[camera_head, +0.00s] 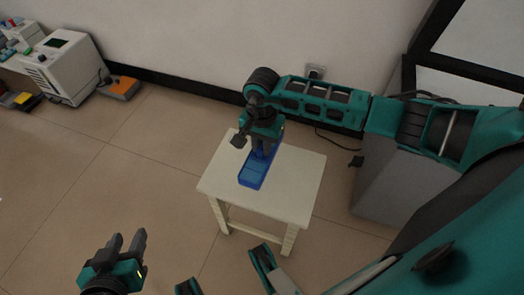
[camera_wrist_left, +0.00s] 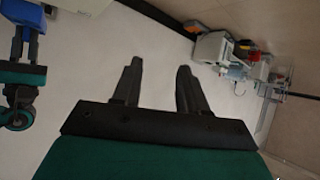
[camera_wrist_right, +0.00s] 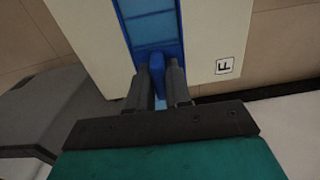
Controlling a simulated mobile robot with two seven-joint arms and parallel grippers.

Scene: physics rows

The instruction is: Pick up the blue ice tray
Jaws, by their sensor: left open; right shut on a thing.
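The blue ice tray (camera_head: 253,175) is a long blue tray at the white table, seen from above in the head view. It also shows in the right wrist view (camera_wrist_right: 152,28), running away from the fingers. Whether the tray touches the table top is not clear. My left gripper (camera_head: 127,245) is open and empty, low at the left of the head view. Its two fingers (camera_wrist_left: 158,85) stand apart in the left wrist view.
The small white table (camera_head: 300,185) stands on a tiled floor near the wall. A grey box (camera_head: 395,190) is on its right. A white machine (camera_head: 65,65) and an orange-topped item (camera_head: 122,87) are at the far left. The floor left of the table is clear.

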